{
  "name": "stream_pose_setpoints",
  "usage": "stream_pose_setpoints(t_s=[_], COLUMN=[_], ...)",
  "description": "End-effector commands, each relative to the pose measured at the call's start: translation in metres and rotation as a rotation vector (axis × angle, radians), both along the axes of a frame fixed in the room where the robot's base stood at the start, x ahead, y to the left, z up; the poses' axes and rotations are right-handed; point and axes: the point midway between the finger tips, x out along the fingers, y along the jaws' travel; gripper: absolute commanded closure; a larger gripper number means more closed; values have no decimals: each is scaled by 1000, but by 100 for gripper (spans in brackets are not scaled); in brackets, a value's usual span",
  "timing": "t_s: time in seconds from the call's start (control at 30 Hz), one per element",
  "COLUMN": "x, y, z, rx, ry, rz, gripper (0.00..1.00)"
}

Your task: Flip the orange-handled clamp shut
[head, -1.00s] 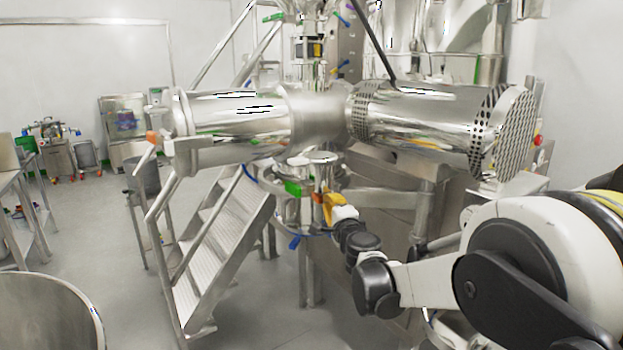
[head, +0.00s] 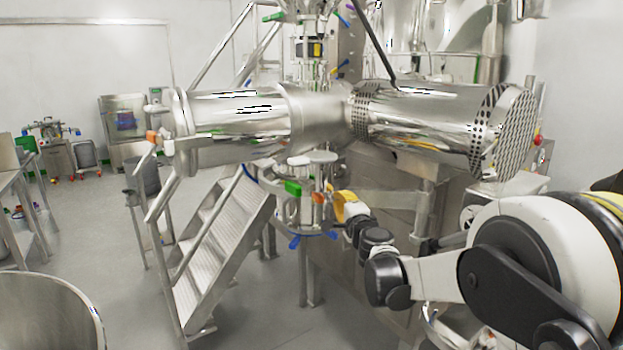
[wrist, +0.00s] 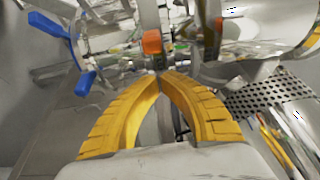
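The orange clamp handle (head: 318,197) is on the metal fitting below the large horizontal steel cylinder, near the middle of the head view. In the wrist view the orange handle (wrist: 152,42) stands just beyond my fingertips, with a small gap seeming to lie between. My gripper (head: 340,204) has yellow fingers and is just right of the handle. In the wrist view my gripper's fingertips (wrist: 160,76) meet, with nothing seen between them. I cannot tell how far the clamp is open.
A green handle (head: 292,187) and a blue handle (head: 297,241) sit on the same fitting. A blue handle (wrist: 85,82) also shows in the wrist view. The steel cylinder (head: 240,125) hangs above. Metal stairs (head: 220,255) stand at left. Another orange part (head: 152,137) is far left.

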Motion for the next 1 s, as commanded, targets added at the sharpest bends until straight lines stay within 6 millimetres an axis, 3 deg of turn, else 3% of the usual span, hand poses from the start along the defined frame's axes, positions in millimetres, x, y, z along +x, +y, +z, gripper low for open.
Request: stream_pose_setpoints(t_s=[1.0], x=[33], y=[-53], z=[0], rx=[0], ry=[0], rz=[-1], gripper=[100])
